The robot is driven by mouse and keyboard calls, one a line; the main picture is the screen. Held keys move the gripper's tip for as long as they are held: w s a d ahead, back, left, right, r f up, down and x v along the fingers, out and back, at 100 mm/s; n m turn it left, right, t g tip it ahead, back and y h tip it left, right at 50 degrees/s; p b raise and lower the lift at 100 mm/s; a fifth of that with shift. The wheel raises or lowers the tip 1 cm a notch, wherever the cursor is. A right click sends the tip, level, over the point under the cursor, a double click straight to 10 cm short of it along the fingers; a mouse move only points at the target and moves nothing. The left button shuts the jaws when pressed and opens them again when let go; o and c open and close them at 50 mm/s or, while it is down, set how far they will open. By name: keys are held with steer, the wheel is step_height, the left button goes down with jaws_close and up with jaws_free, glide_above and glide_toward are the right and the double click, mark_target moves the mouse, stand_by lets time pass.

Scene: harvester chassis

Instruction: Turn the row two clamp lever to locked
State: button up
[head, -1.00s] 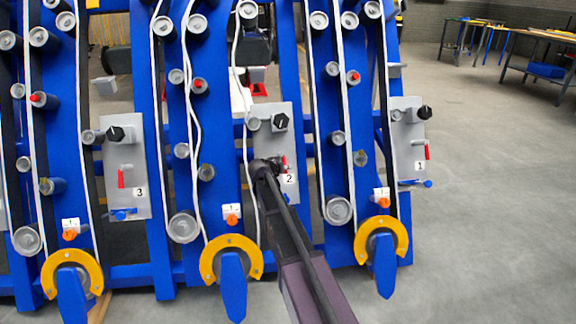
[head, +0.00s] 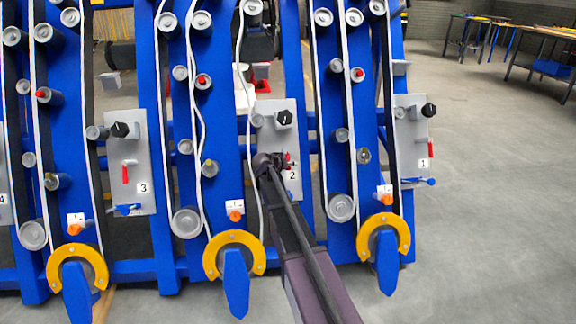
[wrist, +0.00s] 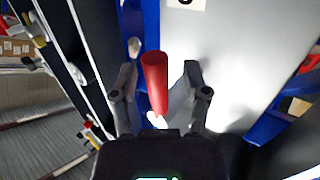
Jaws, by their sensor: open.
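The row two panel (head: 266,112) is a grey plate marked 2, with a black knob at its top. Its red lever (head: 288,158) is mostly hidden behind my gripper (head: 272,163) in the head view. In the wrist view the red lever (wrist: 154,80) stands between the two open fingers of my gripper (wrist: 159,76), beside the pale panel face (wrist: 240,60). The fingers are on either side of it with a gap showing, and I cannot see a grip. The panel's lower part is hidden by my arm in the head view.
Panel 3 (head: 145,190) on the left and panel 1 (head: 408,112) on the right carry similar black knobs, red levers and blue handles. Blue uprights with rollers and white belts stand between them. The floor (head: 490,200) at right is clear.

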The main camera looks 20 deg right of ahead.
steer(key=s+a+f+n+g+y+p, duration=0.1)
steer(key=s+a+n+g+y+p, duration=0.15)
steer(key=s+a, duration=0.65)
steer(key=s+a+f+n+g+y+p, duration=0.1)
steer(key=s+a+n+g+y+p, duration=0.2)
steer(key=s, duration=1.2)
steer(key=s+a+n+g+y+p, duration=0.15)
steer(key=s+a+y, duration=0.3)
steer(key=s, duration=0.75)
step_height(320, 180, up, 36)
steer(key=m+p, duration=0.1)
steer(key=p, duration=3.6)
steer(key=shift+a+r+g+h, duration=0.25)
steer(key=shift+a+g+h, duration=0.05)
steer(key=shift+a, duration=0.1)
steer(key=shift+s, duration=0.15)
